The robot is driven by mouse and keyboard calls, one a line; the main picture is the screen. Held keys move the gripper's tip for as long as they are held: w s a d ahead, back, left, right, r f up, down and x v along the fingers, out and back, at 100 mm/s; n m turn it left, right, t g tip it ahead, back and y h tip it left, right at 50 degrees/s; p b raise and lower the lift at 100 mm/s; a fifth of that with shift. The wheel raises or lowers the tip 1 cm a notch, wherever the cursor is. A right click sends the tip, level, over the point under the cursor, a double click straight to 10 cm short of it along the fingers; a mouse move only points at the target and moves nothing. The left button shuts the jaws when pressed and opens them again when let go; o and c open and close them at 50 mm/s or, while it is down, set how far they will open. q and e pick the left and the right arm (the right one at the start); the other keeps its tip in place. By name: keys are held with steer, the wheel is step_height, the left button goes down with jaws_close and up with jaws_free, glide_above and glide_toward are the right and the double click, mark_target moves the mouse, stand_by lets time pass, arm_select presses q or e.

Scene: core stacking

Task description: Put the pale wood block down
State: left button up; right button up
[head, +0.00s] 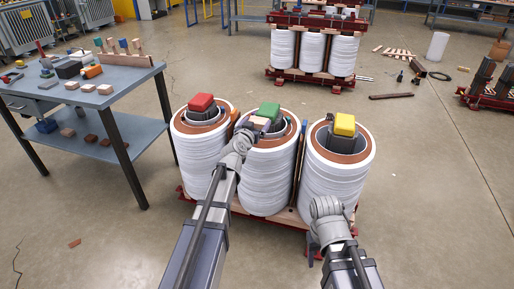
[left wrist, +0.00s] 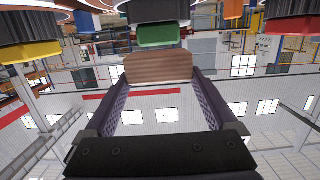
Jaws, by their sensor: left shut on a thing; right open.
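The pale wood block (left wrist: 158,67) sits between the two fingers of my left gripper (left wrist: 158,82) in the left wrist view. In the head view my left gripper (head: 257,125) is shut on this block (head: 260,121), at the near side of the middle coil's top. A green block (head: 269,110) lies on the core of the middle coil (head: 264,180), just beyond the held block. I cannot tell whether the held block touches anything below it. My right gripper (head: 313,248) is low in front of the right coil, empty; its fingers are mostly hidden by its wrist.
A red block (head: 201,102) tops the left coil and a yellow block (head: 344,124) the right coil. A workbench (head: 45,100) at the left bears several wood blocks and tools. Another coil set (head: 312,50) stands behind. Open floor lies around.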

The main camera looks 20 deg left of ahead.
mark_target(256, 149)
arm_select(q)
step_height(256, 149, down, 9)
steer(key=b, duration=0.8)
steer(key=shift+r, duration=0.15)
steer(key=o, duration=1)
steer(key=shift+f, duration=0.2)
steer(key=shift+c, duration=0.2)
steer(key=shift+o, duration=0.5)
steer(key=shift+r, duration=0.15)
